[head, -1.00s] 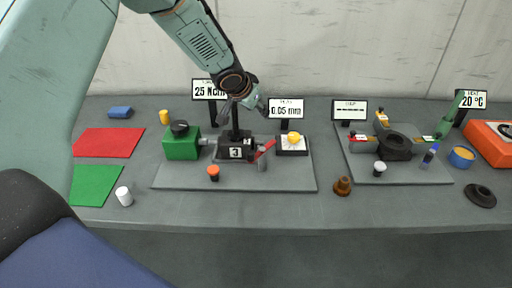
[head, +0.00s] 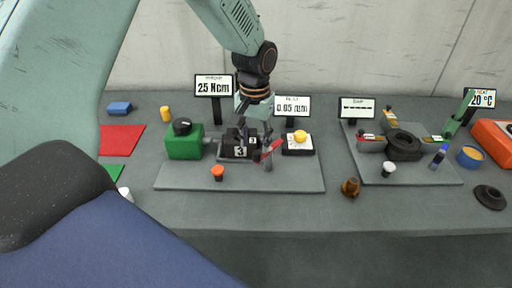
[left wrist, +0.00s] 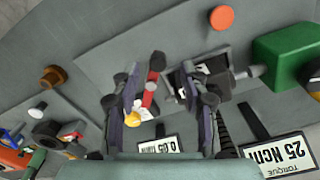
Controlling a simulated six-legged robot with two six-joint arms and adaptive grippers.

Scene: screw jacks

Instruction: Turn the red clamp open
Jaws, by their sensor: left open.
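The red clamp (head: 267,150) is a small red lever at the right side of the black block marked 3 (head: 238,150), on the grey plate (head: 290,182). It also shows in the left wrist view (left wrist: 151,90), between the two fingers and nearer the picture-left one. My left gripper (head: 254,136) points down over the block and clamp, with its fingers apart and nothing held. The left wrist view shows the same open fingers (left wrist: 160,85). Whether a finger touches the clamp I cannot tell. My right gripper is not in view.
A green box with a black knob (head: 184,146) stands left of the block. A yellow button box (head: 299,141) stands close on the right. Display signs (head: 213,86) stand behind. An orange-capped piece (head: 217,172) is in front. A second plate (head: 410,176) holds other fixtures.

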